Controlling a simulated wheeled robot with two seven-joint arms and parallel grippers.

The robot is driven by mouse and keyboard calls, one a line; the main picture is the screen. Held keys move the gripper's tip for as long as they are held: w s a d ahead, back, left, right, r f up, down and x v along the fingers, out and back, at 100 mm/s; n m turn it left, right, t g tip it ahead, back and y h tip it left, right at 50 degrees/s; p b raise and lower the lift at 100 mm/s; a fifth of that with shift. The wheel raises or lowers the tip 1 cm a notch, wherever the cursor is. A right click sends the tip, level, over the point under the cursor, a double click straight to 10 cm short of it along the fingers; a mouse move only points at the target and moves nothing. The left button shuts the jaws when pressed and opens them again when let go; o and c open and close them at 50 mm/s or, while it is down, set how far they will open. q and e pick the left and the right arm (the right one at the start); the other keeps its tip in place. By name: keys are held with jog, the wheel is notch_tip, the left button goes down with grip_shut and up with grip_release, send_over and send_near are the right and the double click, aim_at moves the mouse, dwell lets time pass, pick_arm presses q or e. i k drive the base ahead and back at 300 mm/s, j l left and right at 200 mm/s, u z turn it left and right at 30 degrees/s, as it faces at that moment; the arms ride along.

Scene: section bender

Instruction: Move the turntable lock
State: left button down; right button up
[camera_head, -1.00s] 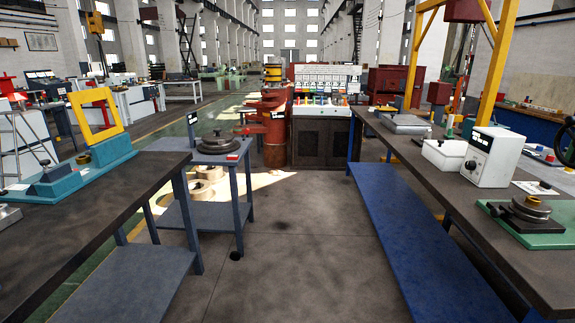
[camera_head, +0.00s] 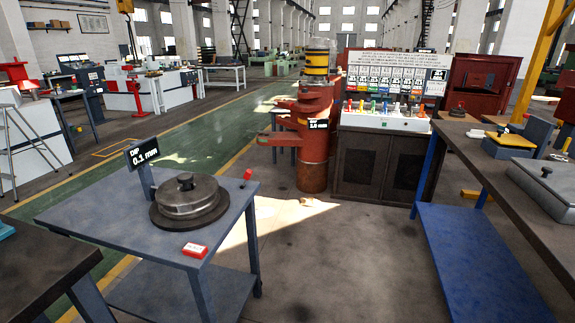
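A round grey turntable (camera_head: 188,203) with a dark knob (camera_head: 185,180) on top sits on a blue-grey table (camera_head: 100,210) at the left. A small red-tipped lever (camera_head: 247,174) stands at the table's far right edge, apart from the turntable. A small red block with a pale label (camera_head: 195,250) lies near the table's front edge. I cannot tell which of these parts is the lock. A black sign reading "0.1 mm" (camera_head: 143,156) stands behind the turntable. Neither gripper is in view.
A red column machine (camera_head: 313,150) with a "1.0 mm" sign stands ahead, beside a dark cabinet (camera_head: 375,165) with a white rack. A long workbench (camera_head: 480,165) over a blue shelf (camera_head: 490,250) lines the right. A dark bench corner (camera_head: 40,265) is at lower left. The middle floor is clear.

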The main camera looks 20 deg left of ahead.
aim_at(248, 174)
jog(key=i+l+u, duration=0.1)
jog(key=i, duration=0.4)
jog(key=i+l+u, duration=0.1)
jog(key=i+l, duration=0.2)
jog(key=i, duration=0.25)
jog(key=i+l+u, duration=0.15)
jog(key=i, duration=0.35)
jog(key=l, duration=0.1)
